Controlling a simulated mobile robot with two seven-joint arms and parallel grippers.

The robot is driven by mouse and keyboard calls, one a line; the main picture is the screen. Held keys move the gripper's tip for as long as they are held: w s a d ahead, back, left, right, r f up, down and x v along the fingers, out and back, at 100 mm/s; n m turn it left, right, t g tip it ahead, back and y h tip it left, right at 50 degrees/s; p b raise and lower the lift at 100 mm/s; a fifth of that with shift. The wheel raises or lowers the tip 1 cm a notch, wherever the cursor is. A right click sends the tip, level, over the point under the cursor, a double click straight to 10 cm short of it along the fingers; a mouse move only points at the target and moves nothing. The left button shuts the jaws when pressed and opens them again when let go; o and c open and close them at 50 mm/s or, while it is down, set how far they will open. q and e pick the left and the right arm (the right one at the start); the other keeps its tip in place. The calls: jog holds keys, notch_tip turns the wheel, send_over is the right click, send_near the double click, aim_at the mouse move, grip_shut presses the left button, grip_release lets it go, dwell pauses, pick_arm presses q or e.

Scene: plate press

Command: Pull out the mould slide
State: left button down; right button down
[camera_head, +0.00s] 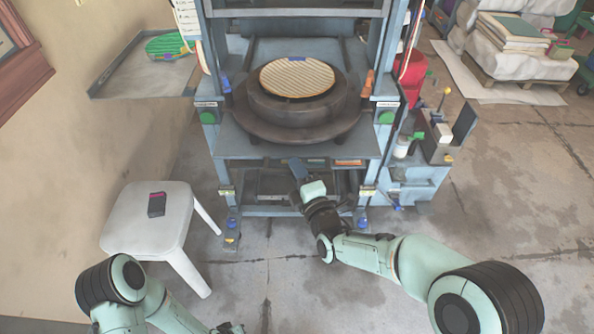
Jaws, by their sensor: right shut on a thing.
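The mould slide (240,148) is a grey-blue plate at the front of the blue press, in the middle of the head view. A dark round mould (290,115) sits on it, with a ribbed tan disc (297,77) on top. My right gripper (298,168) is at the middle of the slide's front edge, shut on the mould slide. The wrist hides the exact contact. My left gripper (230,328) is at the bottom edge, mostly cut off, well away from the press; its fingers cannot be made out.
A white stool (150,232) with a small dark box (157,204) stands to the left. A wall shelf (120,84) is at the upper left. A blue side stand (420,182) with bottles adjoins the press on the right. Floor in front is clear.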

pick_arm(q)
jog(key=shift+w, duration=0.1)
pick_arm(e)
jog(key=shift+w, duration=0.1)
jog(key=c, duration=1.4)
grip_release()
jog(key=shift+w, duration=0.1)
